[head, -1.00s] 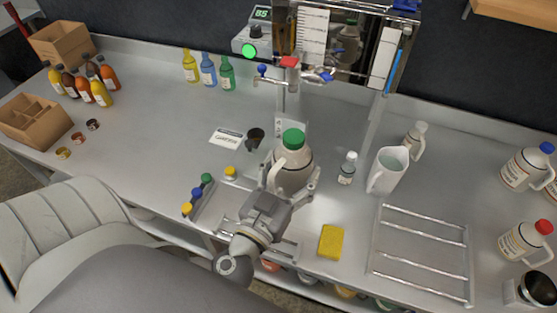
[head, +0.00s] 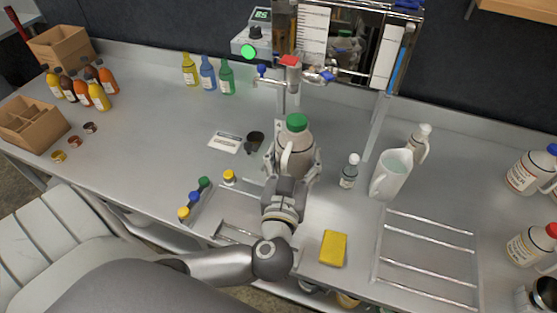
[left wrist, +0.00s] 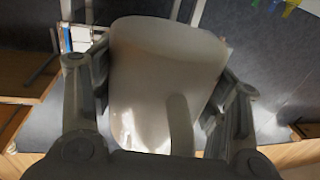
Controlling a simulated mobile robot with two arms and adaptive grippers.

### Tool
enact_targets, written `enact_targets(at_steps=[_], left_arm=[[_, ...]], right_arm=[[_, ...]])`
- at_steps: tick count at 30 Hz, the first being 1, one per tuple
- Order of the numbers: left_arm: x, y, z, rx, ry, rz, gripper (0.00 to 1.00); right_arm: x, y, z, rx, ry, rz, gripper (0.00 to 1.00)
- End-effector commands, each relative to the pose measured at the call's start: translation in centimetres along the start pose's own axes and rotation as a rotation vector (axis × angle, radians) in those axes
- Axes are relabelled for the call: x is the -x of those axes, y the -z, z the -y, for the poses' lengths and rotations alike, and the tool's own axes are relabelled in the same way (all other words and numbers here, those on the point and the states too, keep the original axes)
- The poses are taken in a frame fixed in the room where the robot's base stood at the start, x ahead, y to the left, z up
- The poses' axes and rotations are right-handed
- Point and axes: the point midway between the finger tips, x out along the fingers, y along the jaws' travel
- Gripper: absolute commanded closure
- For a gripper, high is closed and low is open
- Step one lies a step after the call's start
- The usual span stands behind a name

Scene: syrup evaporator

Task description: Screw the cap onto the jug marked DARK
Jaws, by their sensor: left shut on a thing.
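A beige jug (head: 295,155) with a green cap (head: 297,122) on its neck stands upright below the tap (head: 290,75). My left gripper (head: 294,172) is shut around its body from the front, one finger on each side. The jug's handle faces the gripper. In the left wrist view the jug (left wrist: 165,70) fills the space between the fingers (left wrist: 160,105). I cannot read DARK on any jug, and cannot tell whether the held jug touches the bench. My right gripper is not in view.
A yellow cap (head: 229,176) and a strip of coloured caps (head: 194,197) lie left. A small bottle (head: 349,171), a white pitcher (head: 391,174), a yellow sponge (head: 333,248) and a wire rack (head: 428,258) are right. Blue-capped (head: 528,172) and red-capped (head: 530,245) jugs stand far right.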

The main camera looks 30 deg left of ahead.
Motion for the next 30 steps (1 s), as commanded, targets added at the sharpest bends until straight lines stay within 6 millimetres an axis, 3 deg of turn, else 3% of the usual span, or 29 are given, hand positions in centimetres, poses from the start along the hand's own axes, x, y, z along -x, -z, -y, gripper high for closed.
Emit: enact_targets(at_steps=[9,15,21,30], left_arm=[[-6.7,-3.0,3.5,-0.006,0.004,-0.01,0.98],[-9.2,-6.5,4.7,-0.003,0.003,-0.006,0.98],[-10.4,-7.9,5.3,0.0,0.002,-0.007,0.98],[-10.4,-7.9,5.3,0.001,0.001,-0.007,0.98]], right_arm=[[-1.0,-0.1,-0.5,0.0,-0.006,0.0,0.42],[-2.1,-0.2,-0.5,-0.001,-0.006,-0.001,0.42],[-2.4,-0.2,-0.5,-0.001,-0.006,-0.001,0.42],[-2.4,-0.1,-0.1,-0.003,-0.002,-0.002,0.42]])
